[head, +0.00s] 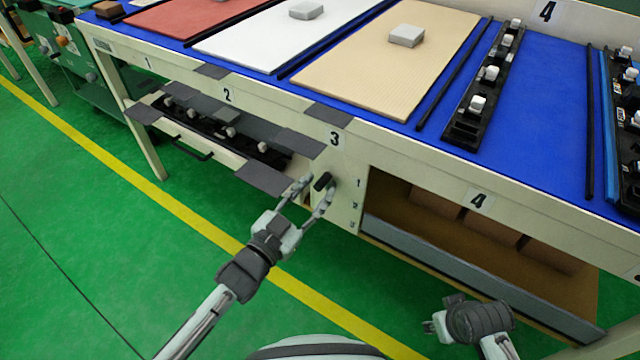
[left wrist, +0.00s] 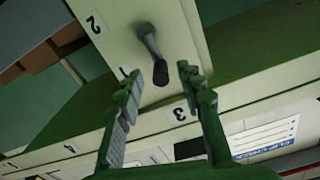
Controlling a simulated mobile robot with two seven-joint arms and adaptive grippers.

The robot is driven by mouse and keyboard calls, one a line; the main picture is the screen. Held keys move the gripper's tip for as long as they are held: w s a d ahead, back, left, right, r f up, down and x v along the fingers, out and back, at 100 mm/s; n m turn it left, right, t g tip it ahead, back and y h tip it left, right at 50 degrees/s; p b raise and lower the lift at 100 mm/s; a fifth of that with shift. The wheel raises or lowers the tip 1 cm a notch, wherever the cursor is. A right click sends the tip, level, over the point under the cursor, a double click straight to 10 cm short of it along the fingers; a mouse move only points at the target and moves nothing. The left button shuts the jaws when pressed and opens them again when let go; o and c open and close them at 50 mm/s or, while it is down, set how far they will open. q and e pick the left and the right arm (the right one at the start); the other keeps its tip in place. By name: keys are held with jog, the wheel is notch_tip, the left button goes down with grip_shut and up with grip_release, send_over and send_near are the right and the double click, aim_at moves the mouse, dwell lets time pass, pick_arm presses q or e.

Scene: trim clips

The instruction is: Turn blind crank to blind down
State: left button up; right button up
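The blind crank (head: 322,181) has a black knob and sits on the cream panel (head: 347,200) below the table's label 3. In the left wrist view the crank's grey arm (left wrist: 149,42) runs from the panel to its dark knob (left wrist: 160,73). My left gripper (head: 317,187) is open, with one finger on each side of the knob; contact is not clear. Its two fingers also show apart in the left wrist view (left wrist: 160,79). A dark grey strip (head: 235,103), possibly the blind, hangs at the upper part of the opening left of the crank. My right gripper (head: 432,325) is low at the right, away from the crank.
A black rack with white clips (head: 225,132) lies in the opening behind a drawer handle. Grey plates (head: 266,178) stick out around it. An open shelf (head: 440,232) with brown boxes lies right of the panel. The green floor in front is clear.

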pick_arm(q)
jog(key=v, duration=0.9)
jog(key=shift+s+a, duration=0.15)
jog(key=shift+s, duration=0.1)
